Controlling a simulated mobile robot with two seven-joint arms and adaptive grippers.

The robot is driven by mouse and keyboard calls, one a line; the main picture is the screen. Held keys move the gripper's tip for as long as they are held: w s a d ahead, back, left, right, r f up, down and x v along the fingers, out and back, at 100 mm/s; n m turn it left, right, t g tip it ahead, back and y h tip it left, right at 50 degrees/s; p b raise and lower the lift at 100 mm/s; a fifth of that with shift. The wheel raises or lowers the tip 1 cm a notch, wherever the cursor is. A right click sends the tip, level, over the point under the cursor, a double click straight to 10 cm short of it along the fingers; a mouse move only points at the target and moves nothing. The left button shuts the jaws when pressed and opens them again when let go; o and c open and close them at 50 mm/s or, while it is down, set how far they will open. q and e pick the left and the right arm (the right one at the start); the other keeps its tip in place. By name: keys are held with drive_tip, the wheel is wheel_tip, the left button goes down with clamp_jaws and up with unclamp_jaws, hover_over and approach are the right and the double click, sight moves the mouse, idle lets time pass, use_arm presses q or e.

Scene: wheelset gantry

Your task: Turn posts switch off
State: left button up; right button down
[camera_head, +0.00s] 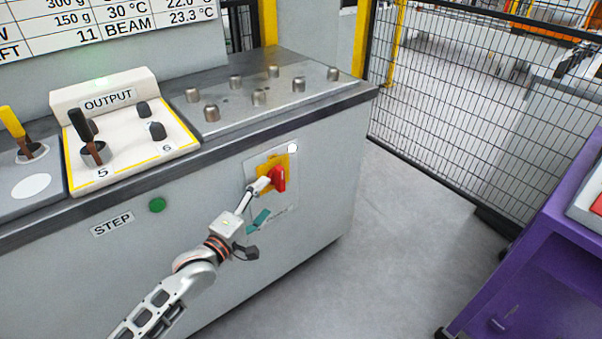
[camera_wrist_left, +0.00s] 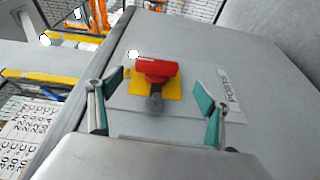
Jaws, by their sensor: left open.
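The posts switch is a red rotary handle (camera_head: 278,178) on a yellow square plate, on the front of the grey cabinet. In the left wrist view the red handle (camera_wrist_left: 156,70) lies across the yellow plate (camera_wrist_left: 172,90), with a dark grey piece in front of it. A label, seen at an angle, is beside it. My left gripper (camera_head: 262,203) is in front of the switch panel. In the left wrist view my left gripper (camera_wrist_left: 157,98) is open, its teal-padded fingers on either side of the switch, with gaps to the handle. My right gripper is out of view.
A small round white lamp (camera_head: 292,148) sits above the switch. The cabinet top holds an OUTPUT box (camera_head: 105,100) with levers and several metal posts (camera_head: 259,97). A green button (camera_head: 157,205) is left of the arm. A mesh fence (camera_head: 470,90) and purple table (camera_head: 560,250) stand right.

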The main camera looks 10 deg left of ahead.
sight(278, 182)
use_arm(q)
drive_tip(key=shift+w+d+r+n, duration=0.1)
drive_tip(key=shift+w+n, duration=0.05)
drive_tip(key=shift+w, duration=0.4)
drive_tip(key=shift+w+d+r+n, duration=0.1)
drive_tip(key=shift+w+n, duration=0.05)
drive_tip(key=shift+w, duration=0.4)
drive_tip(key=b+x, duration=0.1)
drive_tip(key=x, duration=0.4)
drive_tip(key=shift+w+f+b, duration=0.15)
drive_tip(key=shift+b, duration=0.25)
drive_tip(key=shift+w+d, duration=0.2)
drive_tip(key=shift+w, duration=0.45)
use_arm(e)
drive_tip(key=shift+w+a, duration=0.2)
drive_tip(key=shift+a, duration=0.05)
use_arm(q)
drive_tip(key=shift+r, duration=0.2)
drive_tip(key=shift+c, duration=0.4)
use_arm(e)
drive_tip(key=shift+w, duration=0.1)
